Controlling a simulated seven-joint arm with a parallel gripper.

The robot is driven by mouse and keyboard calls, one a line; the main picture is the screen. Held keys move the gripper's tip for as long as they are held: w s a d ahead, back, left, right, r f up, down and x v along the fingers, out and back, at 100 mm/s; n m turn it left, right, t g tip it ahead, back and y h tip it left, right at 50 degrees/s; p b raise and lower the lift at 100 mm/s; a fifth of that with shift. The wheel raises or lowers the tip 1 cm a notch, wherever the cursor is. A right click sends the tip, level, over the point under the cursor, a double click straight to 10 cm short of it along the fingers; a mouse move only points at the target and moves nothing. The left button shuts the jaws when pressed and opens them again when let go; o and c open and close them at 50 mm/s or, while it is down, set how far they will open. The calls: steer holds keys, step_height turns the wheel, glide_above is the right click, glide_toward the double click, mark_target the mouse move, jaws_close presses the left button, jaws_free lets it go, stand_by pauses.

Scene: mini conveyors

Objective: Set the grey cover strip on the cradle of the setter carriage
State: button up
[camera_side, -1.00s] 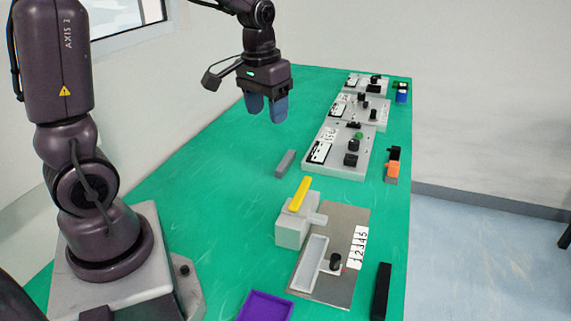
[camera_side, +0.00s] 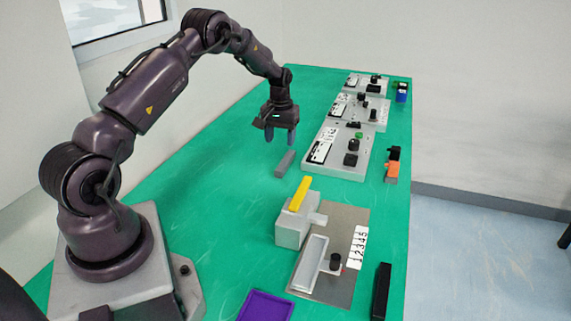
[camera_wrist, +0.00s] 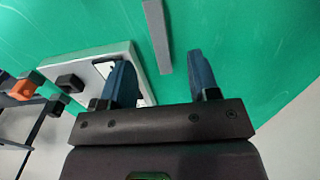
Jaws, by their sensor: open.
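The grey cover strip (camera_side: 285,163) lies on the green table, near the middle. In the wrist view the strip (camera_wrist: 155,30) runs lengthwise between and beyond my fingers. My gripper (camera_side: 280,139) is open and empty, above the table near the strip's far end. Its two blue fingers also frame the gap in the wrist view (camera_wrist: 160,58). What looks like the setter carriage, with a long pale trough as its cradle (camera_side: 311,264) and a black knob (camera_side: 336,259), sits on a grey plate (camera_side: 335,289) in front. The trough appears empty.
A grey block (camera_side: 290,233) bearing a yellow strip (camera_side: 300,194) stands between the grey strip and the trough. A number scale (camera_side: 358,247) is beside it. Panels with knobs (camera_side: 335,153) line the right side. A purple tray (camera_side: 265,306) and black bar (camera_side: 381,291) are in front.

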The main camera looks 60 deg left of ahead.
mark_target(282, 166)
steer(key=f, duration=0.9)
steer(key=shift+d, duration=0.3)
steer(key=shift+c, duration=0.4)
jaws_close()
